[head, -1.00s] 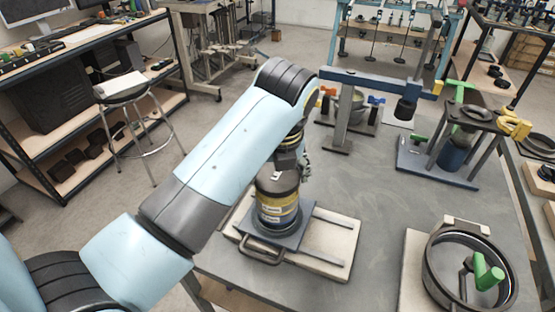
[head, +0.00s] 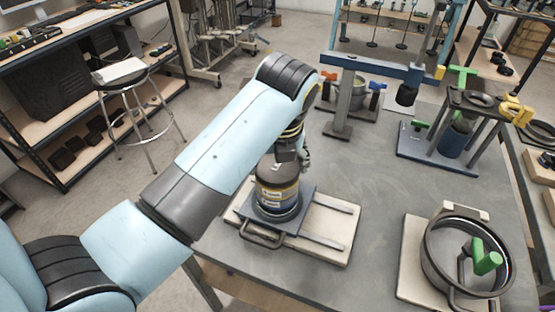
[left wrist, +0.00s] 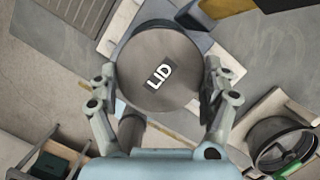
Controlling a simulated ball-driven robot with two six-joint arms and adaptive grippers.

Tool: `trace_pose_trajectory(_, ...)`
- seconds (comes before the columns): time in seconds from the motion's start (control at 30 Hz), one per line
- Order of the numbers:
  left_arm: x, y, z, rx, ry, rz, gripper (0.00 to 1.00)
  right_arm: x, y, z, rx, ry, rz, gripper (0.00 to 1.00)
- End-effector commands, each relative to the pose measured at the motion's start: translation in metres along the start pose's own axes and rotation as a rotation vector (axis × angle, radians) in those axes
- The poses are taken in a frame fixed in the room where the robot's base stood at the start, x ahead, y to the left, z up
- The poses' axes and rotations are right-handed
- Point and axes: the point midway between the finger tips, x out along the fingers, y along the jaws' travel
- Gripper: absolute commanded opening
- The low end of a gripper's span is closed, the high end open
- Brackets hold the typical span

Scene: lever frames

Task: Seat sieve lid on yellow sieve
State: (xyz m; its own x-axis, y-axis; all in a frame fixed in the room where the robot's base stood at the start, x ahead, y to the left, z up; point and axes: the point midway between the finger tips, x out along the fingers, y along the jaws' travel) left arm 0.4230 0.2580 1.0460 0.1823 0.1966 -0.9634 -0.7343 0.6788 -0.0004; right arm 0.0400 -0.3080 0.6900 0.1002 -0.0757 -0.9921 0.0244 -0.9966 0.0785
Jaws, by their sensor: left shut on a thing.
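The sieve stack, with its yellow sieve (head: 277,192), stands upright on a blue plate (head: 248,229) with a bar handle. The round grey sieve lid (head: 274,171), marked LID, is at the top of the stack in the head view. It fills the middle of the left wrist view (left wrist: 165,90). My left gripper (head: 303,158) is shut on the lid, with one finger on each side of it in the wrist view. My forearm hides part of the grip. I cannot tell whether the lid touches the sieve or is a little above it. My right gripper is out of view.
The plate rests on a pale board (head: 335,250). A round black-rimmed vessel with a green handle (head: 487,262) is at the right front. A blue-armed lever frame (head: 375,66) and a blue-based stand (head: 430,160) are behind. The grey tabletop (head: 385,190) between is clear.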

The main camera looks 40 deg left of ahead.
Motion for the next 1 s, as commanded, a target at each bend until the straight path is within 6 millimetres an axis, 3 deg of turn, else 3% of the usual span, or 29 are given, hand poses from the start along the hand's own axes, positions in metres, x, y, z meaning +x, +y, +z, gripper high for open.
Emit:
trace_pose_trajectory(0.17,0.003,0.000,-0.001,0.000,0.001,0.001,0.44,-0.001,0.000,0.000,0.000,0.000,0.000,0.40)
trace_pose_trajectory(0.2,0.003,0.000,-0.001,0.000,0.000,0.001,0.85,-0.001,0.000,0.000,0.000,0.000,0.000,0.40)
trace_pose_trajectory(0.33,0.003,0.000,-0.001,0.000,0.000,0.001,1.00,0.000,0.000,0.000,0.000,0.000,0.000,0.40)
trace_pose_trajectory(0.67,-0.002,0.000,-0.001,0.000,-0.001,-0.001,1.00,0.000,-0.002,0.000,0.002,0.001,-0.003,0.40)
trace_pose_trajectory(1.0,-0.058,-0.001,-0.001,-0.001,-0.001,-0.003,1.00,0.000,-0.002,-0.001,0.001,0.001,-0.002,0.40)
